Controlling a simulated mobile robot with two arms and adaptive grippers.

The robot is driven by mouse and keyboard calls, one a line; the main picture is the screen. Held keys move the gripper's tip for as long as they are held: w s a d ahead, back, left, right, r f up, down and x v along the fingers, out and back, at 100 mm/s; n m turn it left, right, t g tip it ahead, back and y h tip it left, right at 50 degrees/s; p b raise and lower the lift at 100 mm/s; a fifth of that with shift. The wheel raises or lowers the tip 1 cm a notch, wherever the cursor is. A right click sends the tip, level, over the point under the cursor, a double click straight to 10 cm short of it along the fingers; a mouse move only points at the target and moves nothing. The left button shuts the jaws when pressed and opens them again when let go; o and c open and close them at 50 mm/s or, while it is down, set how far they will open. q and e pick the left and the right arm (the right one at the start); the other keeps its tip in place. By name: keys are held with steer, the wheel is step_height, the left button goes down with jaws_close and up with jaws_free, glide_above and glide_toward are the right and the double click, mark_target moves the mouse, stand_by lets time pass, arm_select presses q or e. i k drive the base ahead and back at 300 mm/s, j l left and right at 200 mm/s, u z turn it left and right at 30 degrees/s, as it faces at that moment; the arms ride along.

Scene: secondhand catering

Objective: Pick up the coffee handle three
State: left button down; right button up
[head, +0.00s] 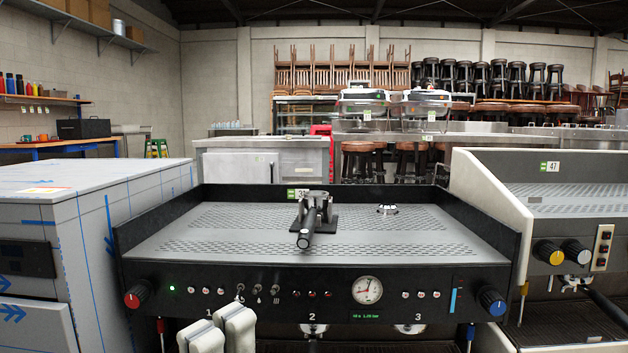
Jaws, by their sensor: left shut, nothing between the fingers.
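A coffee handle (305,237) with a black grip and a metal head lies on top of the black coffee machine (200,262). Its head rests on a dark block or stand, and its grip points toward me. Group labels 1, 2 and 3 run along the machine's front. Part of a group head (410,328) shows under label 3, with no handle visible there. My left gripper (219,323), with pale fingers, is at the bottom edge in front of group 1. It is shut and empty, below and left of the coffee handle. My right gripper is not in view.
A small metal part (387,209) lies on the machine's top, right of the handle. Raised black side walls edge the top. A second machine (560,200) stands close on the right, a grey cabinet (80,250) on the left. The perforated top is otherwise mostly clear.

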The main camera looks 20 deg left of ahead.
mark_target(315, 205)
steer(key=u, duration=0.9)
steer(key=i+l+u, duration=0.1)
steer(key=u, duration=0.3)
steer(key=l+u, duration=0.55)
steer(key=u, duration=0.2)
steer(key=l+u, duration=0.2)
steer(key=u, duration=0.2)
steer(key=k+l, duration=0.1)
steer(key=l, duration=0.55)
steer(key=k+l, duration=0.1)
steer(key=l, duration=0.5)
